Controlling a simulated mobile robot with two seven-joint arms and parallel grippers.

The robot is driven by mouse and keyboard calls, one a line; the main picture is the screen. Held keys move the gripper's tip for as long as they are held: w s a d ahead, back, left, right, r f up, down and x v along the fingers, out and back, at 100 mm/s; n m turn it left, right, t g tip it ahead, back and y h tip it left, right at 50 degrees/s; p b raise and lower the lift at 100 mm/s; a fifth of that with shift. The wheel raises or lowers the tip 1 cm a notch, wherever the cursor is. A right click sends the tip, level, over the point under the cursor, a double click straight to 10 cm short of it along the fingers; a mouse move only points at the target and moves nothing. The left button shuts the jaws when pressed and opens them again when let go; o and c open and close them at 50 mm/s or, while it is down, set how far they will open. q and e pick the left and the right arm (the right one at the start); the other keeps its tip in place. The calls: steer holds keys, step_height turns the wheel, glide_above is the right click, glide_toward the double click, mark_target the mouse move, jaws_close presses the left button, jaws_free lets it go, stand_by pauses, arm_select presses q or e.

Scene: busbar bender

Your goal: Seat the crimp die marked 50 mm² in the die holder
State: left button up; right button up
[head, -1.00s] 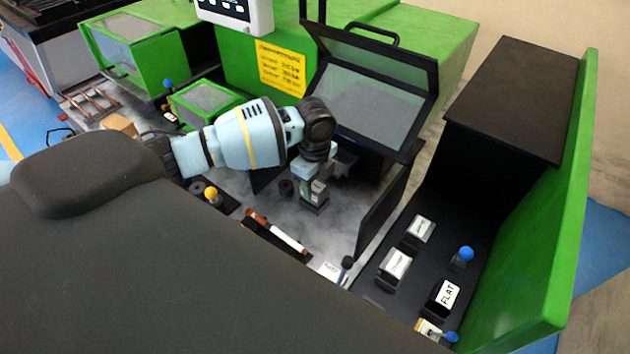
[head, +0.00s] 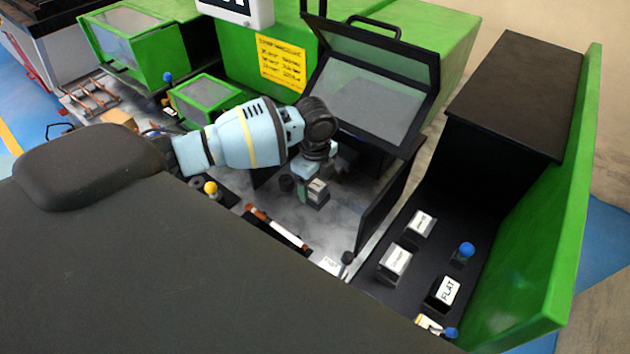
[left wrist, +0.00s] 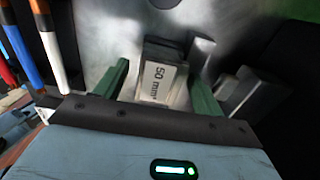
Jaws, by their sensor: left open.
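The crimp die marked 50 mm² (left wrist: 163,82) is a grey metal block with a white label. It stands on the grey metal worktop and also shows in the head view (head: 318,192). My left gripper (left wrist: 158,72) is open, with one green finger on each side of the die. A gap shows at each finger in the left wrist view. In the head view my left gripper (head: 309,182) is low over the worktop at the die. Metal blocks (left wrist: 246,92) stand beside the die; I cannot tell whether they are the die holder. My right gripper is not in view.
A raised dark-framed clear guard (head: 372,100) is behind my left gripper, with a dark side panel (head: 385,208) to the right. A black shelf holds labelled blocks, one marked FLAT (head: 446,292), and a blue knob (head: 466,250). Red, blue and white-orange rods (left wrist: 52,45) lie left.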

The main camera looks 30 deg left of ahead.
mark_target(315, 183)
arm_select(q)
steer(key=shift+r, duration=3.95)
steer(key=shift+s+f, duration=0.1)
